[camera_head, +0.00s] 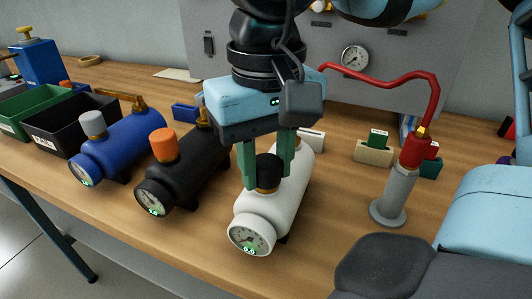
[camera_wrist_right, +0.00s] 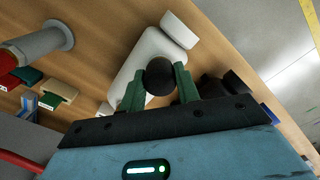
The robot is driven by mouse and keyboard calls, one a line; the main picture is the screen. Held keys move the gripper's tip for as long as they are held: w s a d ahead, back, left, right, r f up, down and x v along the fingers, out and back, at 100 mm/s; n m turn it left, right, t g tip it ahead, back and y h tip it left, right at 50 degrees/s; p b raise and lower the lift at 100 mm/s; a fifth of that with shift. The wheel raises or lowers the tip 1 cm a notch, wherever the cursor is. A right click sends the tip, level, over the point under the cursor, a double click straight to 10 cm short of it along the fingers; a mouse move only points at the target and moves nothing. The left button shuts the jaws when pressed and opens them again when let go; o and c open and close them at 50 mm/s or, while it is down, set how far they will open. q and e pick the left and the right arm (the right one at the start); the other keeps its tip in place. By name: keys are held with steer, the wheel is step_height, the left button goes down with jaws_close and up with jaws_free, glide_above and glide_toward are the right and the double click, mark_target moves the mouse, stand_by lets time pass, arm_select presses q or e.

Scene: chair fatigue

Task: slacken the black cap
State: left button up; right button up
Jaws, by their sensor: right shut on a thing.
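The black cap (camera_head: 268,171) sits on a gold neck on top of the white cylinder (camera_head: 272,208), which lies on the wooden table with its gauge facing the front. My right gripper (camera_head: 267,172) comes down from above with its two green fingers on either side of the black cap, shut on it. In the right wrist view the black cap (camera_wrist_right: 159,76) shows between the fingertips (camera_wrist_right: 158,80), with the white cylinder (camera_wrist_right: 150,55) behind it. My left gripper is not in view.
Left of the white cylinder lie a black cylinder (camera_head: 185,180) with an orange cap and a blue cylinder (camera_head: 125,148) with a grey cap. A grey stand (camera_head: 397,190) with a red top and hose stands right. A dark bin (camera_head: 72,130) is at left.

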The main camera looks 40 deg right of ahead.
steer(key=n, duration=0.4)
steer(key=shift+p, duration=0.35)
steer(key=o, duration=1)
steer(key=m+b, duration=0.1)
steer(key=m, duration=0.3)
